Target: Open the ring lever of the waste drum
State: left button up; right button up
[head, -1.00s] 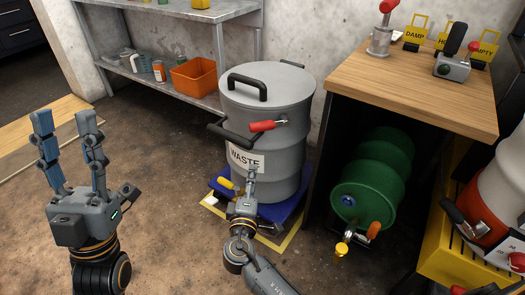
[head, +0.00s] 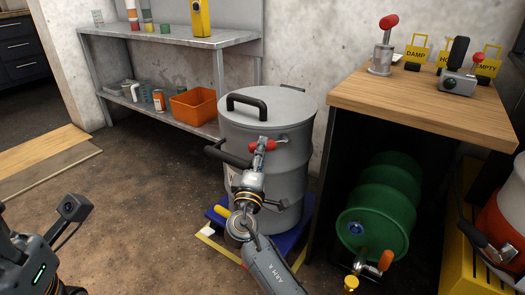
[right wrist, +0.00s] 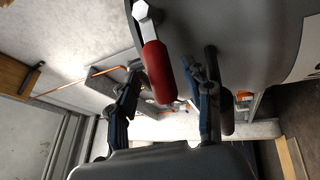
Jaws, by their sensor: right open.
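The grey waste drum (head: 292,165) stands upright, its lid (head: 285,105) on with a black handle on top. The ring lever's red grip (head: 268,145) is on the drum's near side, just below the rim. My right gripper (head: 257,152) is at the lever and covers part of it and the label area. In the right wrist view the red grip (right wrist: 158,73) lies between the two open fingers, nearer the left one; contact cannot be told. My left gripper (head: 28,262) is cut off at the left edge, its fingers out of view.
The drum stands on a blue base (head: 290,232). A wooden-topped bench (head: 420,105) is close on its right, with a green drum (head: 375,215) lying underneath. A metal shelf (head: 170,38) with an orange bin (head: 194,105) is behind left.

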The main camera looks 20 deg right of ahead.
jog(key=shift+x, duration=1.3)
grip_shut()
